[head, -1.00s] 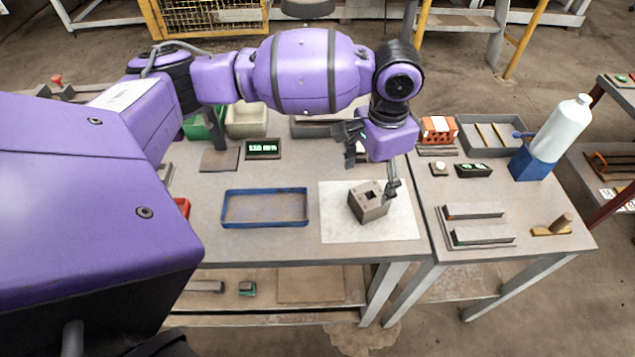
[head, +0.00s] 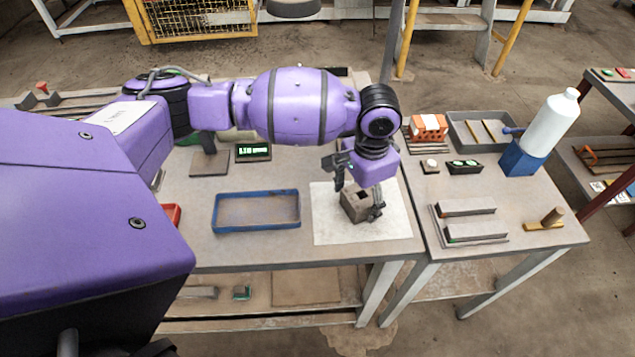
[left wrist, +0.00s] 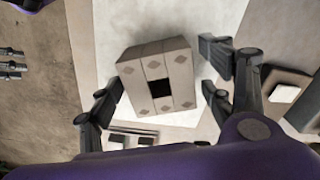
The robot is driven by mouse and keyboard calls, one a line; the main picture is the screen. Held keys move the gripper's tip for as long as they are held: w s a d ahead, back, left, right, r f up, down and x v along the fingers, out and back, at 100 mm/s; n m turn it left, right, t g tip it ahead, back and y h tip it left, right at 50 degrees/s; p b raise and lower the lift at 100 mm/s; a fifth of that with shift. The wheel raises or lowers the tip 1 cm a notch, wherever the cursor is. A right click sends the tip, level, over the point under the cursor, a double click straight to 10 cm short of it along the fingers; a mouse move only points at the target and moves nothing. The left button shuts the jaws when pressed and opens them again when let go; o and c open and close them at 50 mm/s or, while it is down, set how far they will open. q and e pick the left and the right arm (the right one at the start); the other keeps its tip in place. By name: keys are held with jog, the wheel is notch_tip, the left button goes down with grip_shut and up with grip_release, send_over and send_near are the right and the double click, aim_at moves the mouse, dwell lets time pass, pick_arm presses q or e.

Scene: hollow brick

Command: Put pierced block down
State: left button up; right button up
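The pierced block (head: 354,207) is a grey-brown cube with a square dark hole in its top. It appears to rest on the white sheet (head: 330,228) on the table. In the left wrist view the block (left wrist: 181,72) shows its hole and diamond marks, lying between my fingers. My left gripper (head: 360,188) is low over the block with its fingers spread to either side. In the wrist view the left gripper (left wrist: 162,92) looks open: the left fingers are close to the block, a narrow gap shows at the right. Whether any finger touches is unclear. My right gripper is out of view.
A blue-rimmed tray (head: 257,228) lies left of the sheet. On the adjoining right table are metal rails (head: 470,238), an orange brick-like piece (head: 429,124), a grey tray (head: 455,125) and a white bottle (head: 550,122) on a blue base. Bare table lies between tray and sheet.

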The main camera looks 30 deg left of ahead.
pick_arm(q)
jog(key=shift+w+r, duration=0.1)
jog(key=shift+r, duration=0.05)
jog(key=c, duration=1.4)
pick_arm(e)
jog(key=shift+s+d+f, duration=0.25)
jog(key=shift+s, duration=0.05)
pick_arm(q)
jog(key=shift+r, duration=0.1)
jog(key=shift+r, duration=0.25)
jog(key=r, duration=0.3)
jog(key=shift+s+d+r, duration=0.2)
jog(key=shift+s, duration=0.15)
jog(key=s+d+r+p, duration=0.1)
jog(key=s+r, duration=0.2)
jog(key=s, duration=0.1)
jog(key=s+d+r, duration=0.1)
jog(key=s+r, duration=0.2)
jog(key=s, duration=0.1)
jog(key=s+d+r+p, duration=0.1)
jog(key=s+r, duration=0.1)
jog(key=s, duration=0.3)
jog(key=shift+d+r+p, duration=0.25)
jog(key=shift+r+p, duration=0.05)
jog(key=shift+r, duration=0.1)
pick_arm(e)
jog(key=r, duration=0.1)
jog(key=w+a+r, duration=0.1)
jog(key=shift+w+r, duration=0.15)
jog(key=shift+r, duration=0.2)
